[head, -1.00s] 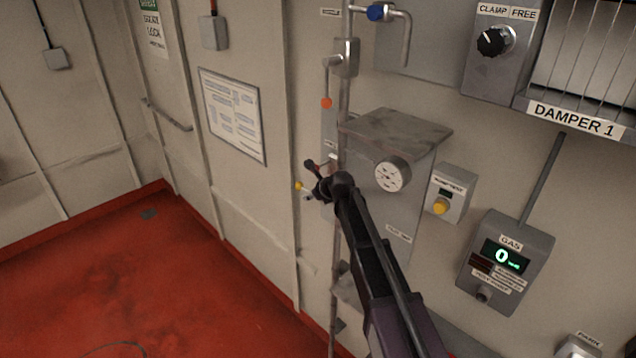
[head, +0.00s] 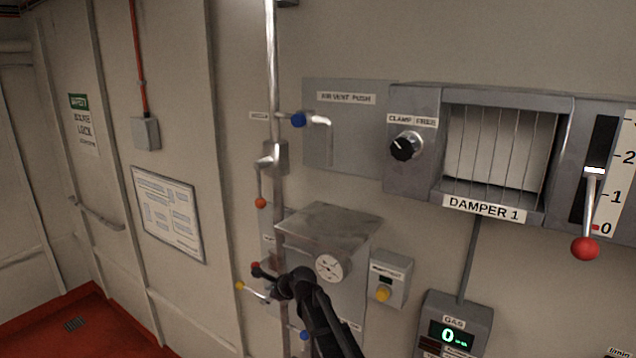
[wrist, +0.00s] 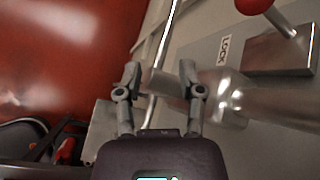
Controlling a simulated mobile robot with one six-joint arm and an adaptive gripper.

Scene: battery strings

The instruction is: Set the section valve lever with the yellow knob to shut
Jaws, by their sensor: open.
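The section valve lever is a thin metal arm with a yellow knob (head: 240,286), sticking out to the left from the vertical pipe in the head view. My gripper (head: 268,284) is just right of the knob, close to the lever, and partly hides its root. In the wrist view my gripper (wrist: 160,78) is open. A thin pale rod (wrist: 152,105) passes between the two fingers; I cannot tell whether it touches either one. The yellow knob cannot be made out in the wrist view. A shiny metal pipe part (wrist: 235,95) lies right of the fingers.
A red knob (wrist: 255,4) and a "LOCK" plate (wrist: 280,52) are close by at upper right in the wrist view. In the head view an orange-knobbed lever (head: 260,203) hangs above, a blue knob (head: 304,335) is below, and a gauge (head: 329,267) is to the right.

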